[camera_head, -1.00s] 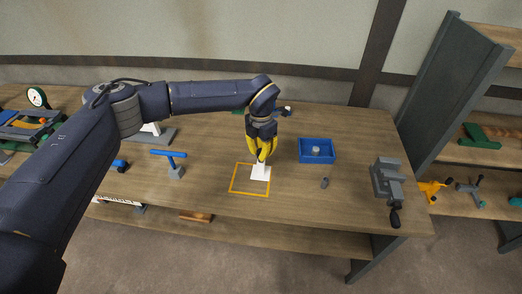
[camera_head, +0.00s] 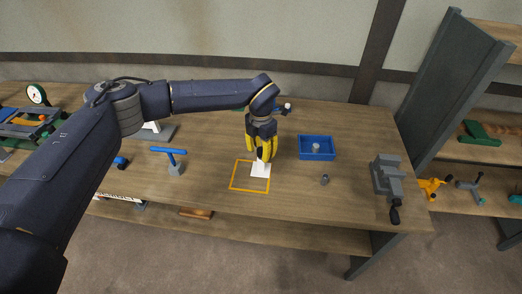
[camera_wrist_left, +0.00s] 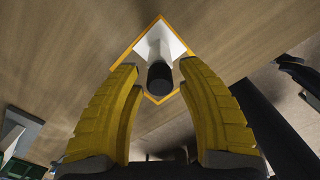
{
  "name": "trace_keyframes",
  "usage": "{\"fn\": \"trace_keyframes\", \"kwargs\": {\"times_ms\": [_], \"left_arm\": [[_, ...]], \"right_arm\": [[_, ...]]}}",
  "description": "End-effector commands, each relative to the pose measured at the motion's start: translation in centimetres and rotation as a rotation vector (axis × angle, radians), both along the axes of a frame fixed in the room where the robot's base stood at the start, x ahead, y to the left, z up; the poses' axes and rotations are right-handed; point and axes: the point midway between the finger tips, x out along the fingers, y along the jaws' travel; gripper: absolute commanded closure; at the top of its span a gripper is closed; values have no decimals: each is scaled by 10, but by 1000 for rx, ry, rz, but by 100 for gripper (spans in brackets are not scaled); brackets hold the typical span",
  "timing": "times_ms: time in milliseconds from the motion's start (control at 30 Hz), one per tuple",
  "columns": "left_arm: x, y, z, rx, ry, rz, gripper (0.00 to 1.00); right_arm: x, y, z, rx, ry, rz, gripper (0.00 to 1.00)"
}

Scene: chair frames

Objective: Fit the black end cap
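The black end cap (camera_wrist_left: 160,76) is a short dark cylinder at the top of a white upright post (camera_wrist_left: 158,42) in the left wrist view. The post stands on a white base (camera_head: 261,171) at the upper right of a yellow outlined square on the table. My left gripper (camera_wrist_left: 157,66) has yellow fingers spread on both sides of the cap, with a visible gap on each side. In the head view my left gripper (camera_head: 262,157) points down over the post. How deep the cap sits cannot be told. My right gripper is not in view.
A blue tray (camera_head: 317,158) holding a small pale part is right of the gripper. A grey vise (camera_head: 387,178) is at the right edge. A blue T-shaped tool (camera_head: 170,153) stands on the left.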

Motion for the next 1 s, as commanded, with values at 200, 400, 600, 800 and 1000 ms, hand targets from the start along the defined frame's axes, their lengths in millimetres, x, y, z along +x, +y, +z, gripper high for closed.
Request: {"fn": "trace_keyframes", "kwargs": {"times_ms": [200,400,600,800,1000], "left_arm": [[0,0,2,-1,-1,0,61],[1,0,24,0,-4,-1,61],[1,0,60,-1,-4,-1,61],[1,0,91,-1,-2,0,61],[0,0,111,0,-1,0,61]], "right_arm": [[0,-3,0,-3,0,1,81],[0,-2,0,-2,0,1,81],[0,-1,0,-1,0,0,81],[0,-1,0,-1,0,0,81],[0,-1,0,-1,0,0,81]]}}
